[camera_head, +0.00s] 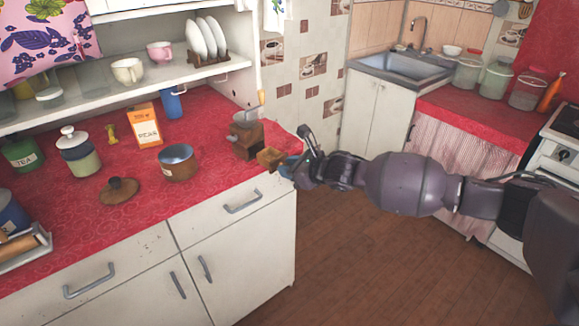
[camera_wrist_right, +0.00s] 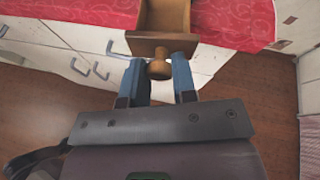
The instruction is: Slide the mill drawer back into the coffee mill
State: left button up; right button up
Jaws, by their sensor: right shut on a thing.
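The coffee mill (camera_head: 244,138), a brown wooden box with a metal top, stands near the right end of the red counter. The mill drawer (camera_head: 268,157), a small open wooden box, is in front and to the right of it. I cannot tell whether its far end is inside the mill. My right gripper (camera_head: 287,167) is at the drawer's near end. In the right wrist view, my right gripper (camera_wrist_right: 158,75) has its blue fingers on both sides of the round knob of the drawer (camera_wrist_right: 168,40). The mill is out of that view. My left gripper is not in view.
A copper pot (camera_head: 178,162), an orange box (camera_head: 145,124), a brown lid (camera_head: 119,190) and jars stand on the red counter (camera_head: 215,190) left of the mill. A shelf (camera_head: 125,88) with cups hangs above. Open floor (camera_head: 345,250) lies below my right arm.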

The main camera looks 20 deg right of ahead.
jog(key=shift+w+d+r, duration=0.15)
jog(key=shift+w, duration=0.15)
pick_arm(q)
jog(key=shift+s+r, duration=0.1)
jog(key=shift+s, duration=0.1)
pick_arm(e)
jog(key=shift+r, duration=0.1)
jog(key=shift+w+a+f, duration=0.15)
jog(key=shift+a+f, duration=0.05)
jog(key=shift+f, duration=0.05)
jog(key=shift+w+a+f+b, duration=0.15)
jog(key=shift+w+f+b, duration=0.15)
jog(key=shift+w, duration=0.1)
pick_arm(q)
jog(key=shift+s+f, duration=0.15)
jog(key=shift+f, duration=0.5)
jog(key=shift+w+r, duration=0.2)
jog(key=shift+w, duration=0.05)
pick_arm(e)
jog(key=shift+w+a+r, duration=0.1)
jog(key=shift+w, duration=0.1)
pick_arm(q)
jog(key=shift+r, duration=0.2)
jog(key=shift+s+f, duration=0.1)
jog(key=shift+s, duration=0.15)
